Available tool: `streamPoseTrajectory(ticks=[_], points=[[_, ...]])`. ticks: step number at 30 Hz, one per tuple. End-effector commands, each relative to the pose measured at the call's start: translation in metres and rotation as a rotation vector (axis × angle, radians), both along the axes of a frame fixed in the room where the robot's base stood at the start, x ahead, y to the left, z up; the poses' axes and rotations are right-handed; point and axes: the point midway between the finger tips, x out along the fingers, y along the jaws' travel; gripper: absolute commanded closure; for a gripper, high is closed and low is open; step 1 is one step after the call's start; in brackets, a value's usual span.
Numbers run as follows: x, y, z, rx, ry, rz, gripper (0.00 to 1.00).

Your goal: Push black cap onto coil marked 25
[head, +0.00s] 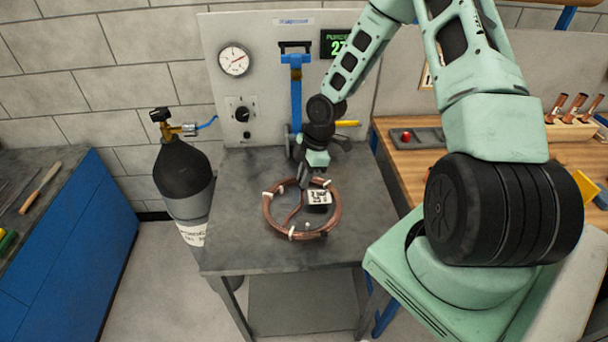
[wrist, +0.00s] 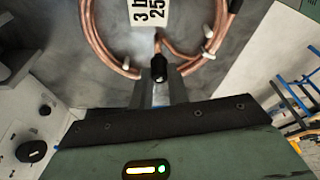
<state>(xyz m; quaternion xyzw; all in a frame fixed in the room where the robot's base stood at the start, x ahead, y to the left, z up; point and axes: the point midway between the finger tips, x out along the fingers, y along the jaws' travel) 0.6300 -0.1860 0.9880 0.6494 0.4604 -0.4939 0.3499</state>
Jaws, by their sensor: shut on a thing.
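The copper coil (head: 268,222) lies flat on the grey metal table, held by several white clips. A white label (head: 319,197) sits inside its ring; in the wrist view the label (wrist: 150,14) reads "3 b" and "25", partly cut off. My gripper (wrist: 158,82) is shut on the black cap (wrist: 159,69), which shows between the fingertips. The cap is close to the near side of the coil (wrist: 105,50) in the wrist view. A copper length crosses inside the ring near the cap; I cannot tell whether they touch. In the head view the cap is not distinguishable.
A panel with a pressure gauge (head: 234,60), a knob and a blue lever (head: 296,95) stands behind the table (head: 235,250). A black and grey gas cylinder (head: 183,175) stands at its left. A wooden bench (head: 400,150) is at the right. The table front is clear.

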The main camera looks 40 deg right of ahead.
Motion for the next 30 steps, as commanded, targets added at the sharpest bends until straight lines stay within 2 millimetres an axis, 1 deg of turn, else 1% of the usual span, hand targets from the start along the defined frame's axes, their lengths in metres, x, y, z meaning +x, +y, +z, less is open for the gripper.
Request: streamPoseTrajectory(ticks=[11, 30], points=[[0.000, 0.000, -0.002, 0.000, 0.000, 0.000, 1.00], [0.000, 0.000, -0.017, 0.000, 0.000, 0.001, 1.00]])
